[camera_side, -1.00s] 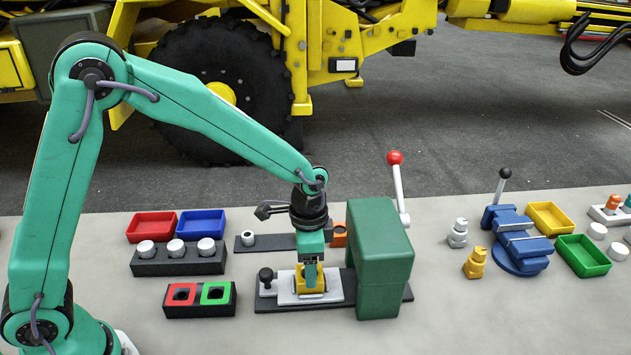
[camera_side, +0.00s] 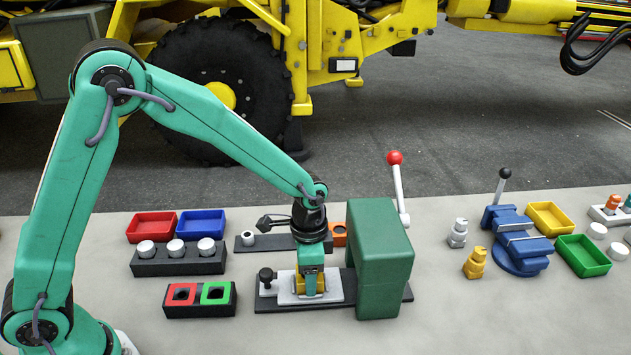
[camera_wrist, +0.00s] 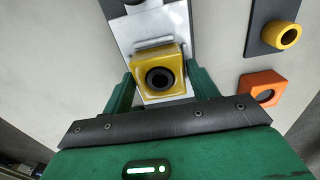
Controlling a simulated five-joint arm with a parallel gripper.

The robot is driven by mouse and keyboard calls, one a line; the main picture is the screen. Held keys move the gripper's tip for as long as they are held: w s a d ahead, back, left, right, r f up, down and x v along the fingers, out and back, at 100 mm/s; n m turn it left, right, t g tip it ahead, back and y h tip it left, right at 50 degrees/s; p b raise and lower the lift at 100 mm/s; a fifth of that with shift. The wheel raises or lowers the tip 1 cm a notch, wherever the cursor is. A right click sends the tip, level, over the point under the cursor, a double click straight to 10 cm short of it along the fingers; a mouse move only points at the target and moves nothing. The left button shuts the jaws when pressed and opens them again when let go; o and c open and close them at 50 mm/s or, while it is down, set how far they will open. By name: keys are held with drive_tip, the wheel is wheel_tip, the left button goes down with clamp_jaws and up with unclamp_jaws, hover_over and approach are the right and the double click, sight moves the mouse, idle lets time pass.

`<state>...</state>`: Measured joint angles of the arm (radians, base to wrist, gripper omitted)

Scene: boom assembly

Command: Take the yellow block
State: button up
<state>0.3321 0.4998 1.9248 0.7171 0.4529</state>
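The yellow block (camera_wrist: 146,58) has a dark round hole in its top and sits on a pale metal plate (camera_wrist: 112,20) on the black-based fixture. In the side view the yellow block (camera_side: 301,303) is mostly hidden behind my gripper (camera_side: 310,288), which points down over it. In the wrist view my gripper (camera_wrist: 160,90) has its two green fingers apart, one on each side of the block. A narrow gap seems to show by the left finger; whether the right finger touches the block I cannot tell.
A green press-like housing (camera_side: 385,265) with a red-knobbed lever (camera_side: 396,180) stands close on the right. A black knob (camera_side: 265,275) stands left of the plate. An orange block (camera_wrist: 262,87) lies behind. A red-and-green socket tray (camera_side: 200,299) is to the left.

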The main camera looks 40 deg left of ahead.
drive_tip(key=c, duration=0.5)
drive_tip(key=shift+r, duration=1.85)
drive_tip(key=shift+c, duration=0.2)
